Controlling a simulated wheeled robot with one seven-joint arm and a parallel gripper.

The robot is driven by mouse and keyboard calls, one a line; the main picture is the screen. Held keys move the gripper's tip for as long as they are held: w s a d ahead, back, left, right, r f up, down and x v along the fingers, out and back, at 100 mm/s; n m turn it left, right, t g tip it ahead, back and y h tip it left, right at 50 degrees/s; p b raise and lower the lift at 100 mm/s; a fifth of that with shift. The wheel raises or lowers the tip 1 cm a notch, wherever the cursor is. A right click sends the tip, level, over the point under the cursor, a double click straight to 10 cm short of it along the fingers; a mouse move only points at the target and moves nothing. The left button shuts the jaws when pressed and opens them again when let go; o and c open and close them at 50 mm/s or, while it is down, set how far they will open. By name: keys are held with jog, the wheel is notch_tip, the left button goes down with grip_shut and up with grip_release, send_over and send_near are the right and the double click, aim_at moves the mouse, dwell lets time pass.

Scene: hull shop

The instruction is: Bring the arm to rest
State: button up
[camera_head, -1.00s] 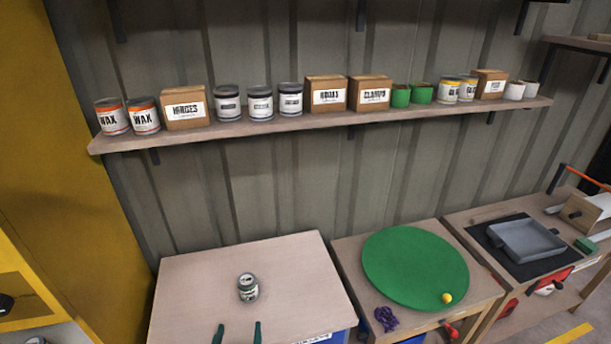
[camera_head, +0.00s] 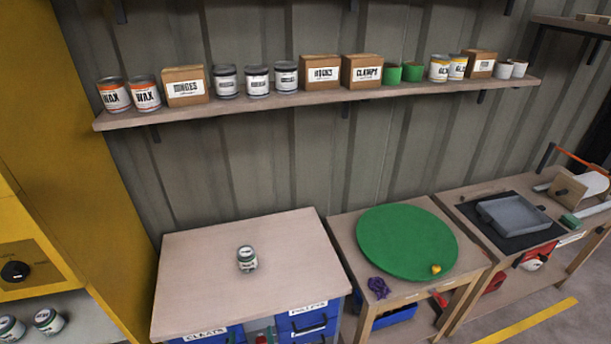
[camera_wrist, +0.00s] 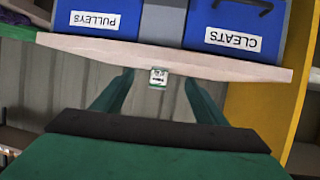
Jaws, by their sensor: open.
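My gripper (camera_wrist: 158,95) shows in the wrist view as two green fingers spread apart, with nothing between them touching. It is out of the head view. A small can with a white and green label (camera_head: 247,259) stands upright on the left wooden bench top (camera_head: 200,285). In the wrist view the can (camera_wrist: 158,77) appears upside down beyond the fingertips, at the bench's edge (camera_wrist: 100,50), apart from the fingers.
Blue bins (camera_head: 307,321) sit under the bench. A green disc (camera_head: 400,240) with a small yellow object (camera_head: 436,269) lies on the middle bench. A grey tray (camera_head: 515,215) is at right. A wall shelf (camera_head: 300,102) holds cans and boxes. A yellow cabinet (camera_head: 90,200) stands left.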

jog(key=s+d+f, duration=0.3)
jog(key=s+d, duration=0.5)
jog(key=s, duration=0.6)
jog(key=s+d+r+m+t+h, duration=0.1)
jog(key=s+d+r, duration=0.2)
jog(key=s, duration=0.4)
jog(key=s+d+r+m+t+h, duration=0.1)
jog(key=s+d+r, duration=0.2)
jog(key=s, duration=0.4)
jog(key=shift+s+r, duration=0.25)
jog(key=shift+r, duration=0.2)
